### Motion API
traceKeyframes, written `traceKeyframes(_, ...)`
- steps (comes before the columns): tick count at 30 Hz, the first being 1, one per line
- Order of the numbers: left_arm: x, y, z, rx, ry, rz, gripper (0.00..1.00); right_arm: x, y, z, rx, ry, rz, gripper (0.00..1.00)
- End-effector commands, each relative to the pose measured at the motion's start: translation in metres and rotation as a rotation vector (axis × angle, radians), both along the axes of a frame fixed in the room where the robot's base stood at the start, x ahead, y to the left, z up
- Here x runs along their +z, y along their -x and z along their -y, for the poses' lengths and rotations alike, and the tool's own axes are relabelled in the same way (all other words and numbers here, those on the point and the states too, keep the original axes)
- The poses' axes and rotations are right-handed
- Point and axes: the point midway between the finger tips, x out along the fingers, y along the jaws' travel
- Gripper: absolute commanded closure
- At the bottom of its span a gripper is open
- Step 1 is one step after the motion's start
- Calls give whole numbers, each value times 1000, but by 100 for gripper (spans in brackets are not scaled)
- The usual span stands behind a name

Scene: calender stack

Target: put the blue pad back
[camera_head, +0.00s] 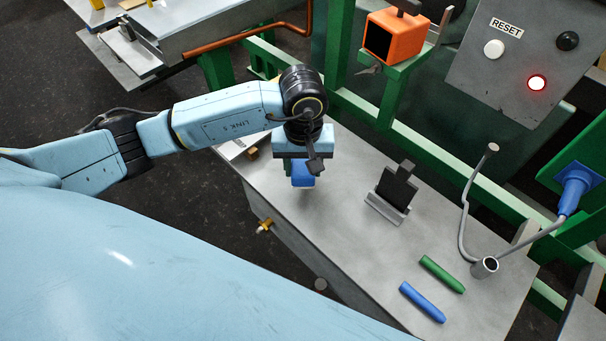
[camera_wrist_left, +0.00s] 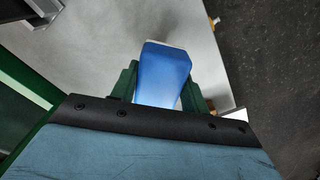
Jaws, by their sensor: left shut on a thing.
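The blue pad (camera_head: 303,175) is a small blue block under my left gripper (camera_head: 302,162), over the far left part of the grey bench top (camera_head: 345,235). In the left wrist view the blue pad (camera_wrist_left: 163,75) sits between the two dark green fingers of my left gripper (camera_wrist_left: 158,92), which is shut on it. Whether the pad touches the bench is hard to tell. My right gripper is not in view.
A black plate in a metal holder (camera_head: 396,190) stands mid-bench. A green crayon-like stick (camera_head: 441,274) and a blue one (camera_head: 422,302) lie near the front right. Green rails and a RESET panel (camera_head: 520,75) border the back.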

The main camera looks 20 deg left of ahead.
Motion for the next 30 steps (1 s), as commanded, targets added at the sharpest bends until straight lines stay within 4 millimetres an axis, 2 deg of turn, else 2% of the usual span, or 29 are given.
traceKeyframes(7,-33,1,0,2,0,-3,73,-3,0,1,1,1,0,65)
traceKeyframes(17,-36,0,0,1,0,0,73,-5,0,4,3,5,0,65)
traceKeyframes(18,-37,0,0,1,0,0,54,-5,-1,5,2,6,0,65)
traceKeyframes(23,-36,0,0,1,0,-1,33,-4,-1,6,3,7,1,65)
traceKeyframes(30,-36,0,0,1,0,-1,33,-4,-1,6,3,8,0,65)
